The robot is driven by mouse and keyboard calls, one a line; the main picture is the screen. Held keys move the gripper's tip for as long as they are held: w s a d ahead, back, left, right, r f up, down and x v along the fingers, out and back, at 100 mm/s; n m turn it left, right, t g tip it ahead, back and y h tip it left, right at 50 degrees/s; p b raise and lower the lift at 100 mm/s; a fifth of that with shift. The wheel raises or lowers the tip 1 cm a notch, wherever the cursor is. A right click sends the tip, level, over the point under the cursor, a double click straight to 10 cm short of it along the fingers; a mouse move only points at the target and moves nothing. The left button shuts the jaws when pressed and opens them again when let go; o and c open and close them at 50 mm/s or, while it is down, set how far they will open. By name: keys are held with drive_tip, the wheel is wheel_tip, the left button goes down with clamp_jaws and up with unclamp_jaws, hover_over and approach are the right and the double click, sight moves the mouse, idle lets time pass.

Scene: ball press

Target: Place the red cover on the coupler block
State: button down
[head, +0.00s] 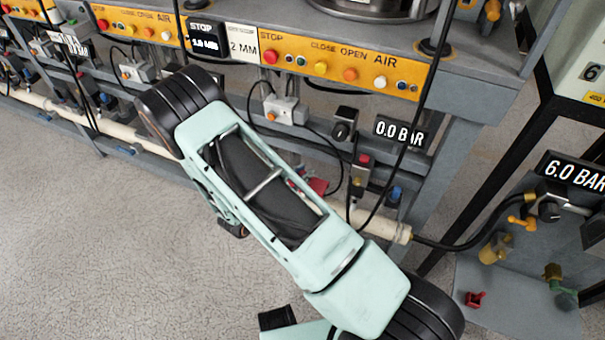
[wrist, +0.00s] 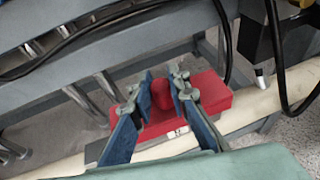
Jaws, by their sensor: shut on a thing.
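The red cover (wrist: 212,92) is a flat red plate with a rounded knob and a small white label, seen in the wrist view. My gripper (wrist: 162,92) has its blue fingers on either side of the knob and is shut on it. The cover lies in front of a cream pipe and below a grey rail. Whether it touches anything beneath cannot be told. In the head view a red patch, likely the cover (head: 319,186), shows beside my arm, which hides the gripper. I cannot tell the coupler block apart for sure.
The cream pipe (head: 385,226) runs low along the grey frame. A black hose (wrist: 276,50) hangs close to the right of the cover. Valves and a red-buttoned unit (head: 362,172) sit right of it. A shelf (head: 500,315) with small fittings stands at the right. Open floor lies left.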

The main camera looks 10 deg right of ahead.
drive_tip(key=shift+f, duration=0.1)
drive_tip(key=shift+f+b, duration=0.55)
drive_tip(key=c, duration=1.8)
unclamp_jaws()
drive_tip(key=shift+c, duration=0.2)
drive_tip(key=shift+r, duration=0.1)
drive_tip(key=shift+r+p, duration=0.6)
drive_tip(key=shift+p, duration=0.05)
drive_tip(key=p+v, duration=0.2)
drive_tip(key=v, duration=1)
